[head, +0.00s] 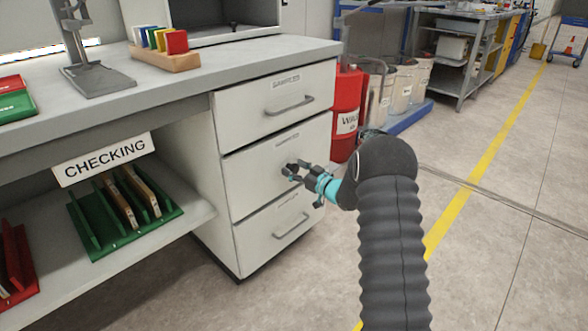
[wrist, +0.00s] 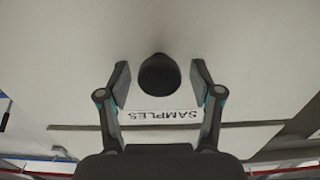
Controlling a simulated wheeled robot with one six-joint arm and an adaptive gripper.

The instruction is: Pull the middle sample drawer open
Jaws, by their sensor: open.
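The middle sample drawer (head: 252,178) is a light grey front between the top and bottom drawers in the head view. It looks shut, level with its neighbours. My gripper (head: 290,171) is in front of it, at the middle of its face, and hides its handle. In the wrist view my gripper (wrist: 161,72) is open, with its two fingers apart before the pale drawer front (wrist: 230,45). A dark round shape (wrist: 158,73) shows between the fingers; I cannot tell what it is. An upside-down SAMPLES label (wrist: 165,116) shows beyond it.
The top drawer (head: 240,109) and bottom drawer (head: 262,240) have bar handles and look shut. A worktop (head: 215,75) overhangs them. A red drum (head: 347,100) stands behind at the right. The open shelf at left holds a green rack (head: 110,238). Floor (head: 500,230) at right is clear.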

